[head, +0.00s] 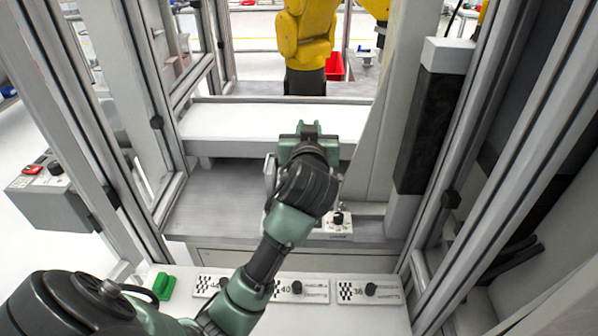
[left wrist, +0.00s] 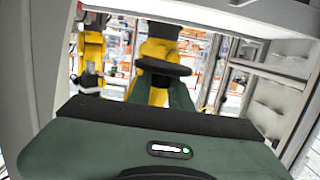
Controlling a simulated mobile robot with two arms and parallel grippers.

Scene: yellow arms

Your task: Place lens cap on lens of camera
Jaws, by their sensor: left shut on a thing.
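My left gripper (head: 309,132) is at the centre of the head view, reaching over the grey work surface toward the white ledge. In the left wrist view, a dark flat disc (left wrist: 165,66), which looks like the lens cap, sits at the far end of the gripper, with a green finger partly showing below it. The gripper is shut on this disc. In the head view the disc is hidden by the gripper and wrist. I cannot make out a camera or its lens in either view. My right gripper is not in view.
A white ledge (head: 230,122) crosses behind my left gripper. A small white plate with a black knob (head: 338,218) lies right of my forearm. Several checker-marked plates (head: 357,291) and a green block (head: 164,286) line the front panel. Metal posts (head: 443,190) flank the opening.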

